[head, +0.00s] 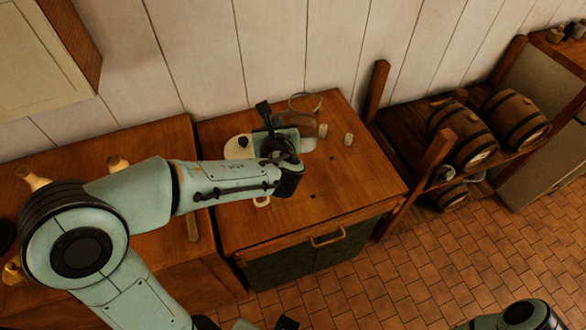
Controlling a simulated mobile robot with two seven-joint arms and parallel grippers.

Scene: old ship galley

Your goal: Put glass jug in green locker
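A clear glass vessel, apparently the glass jug (305,96), stands at the back of the wooden counter. My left gripper (270,125) is over the counter, close beside the jug. One dark finger points up and back; the hand covers the rest, so its opening and any contact are unclear. The green locker (290,268) is below the counter top, with dark green doors that look closed and a brass handle (327,238). Dark tips of what seems my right gripper (287,323) show at the bottom edge.
A cream object (238,147) is left of my gripper, and a cream handle (262,202) shows below my forearm. A barrel rack (437,150) stands at right. The counter's front right and the tiled floor are clear.

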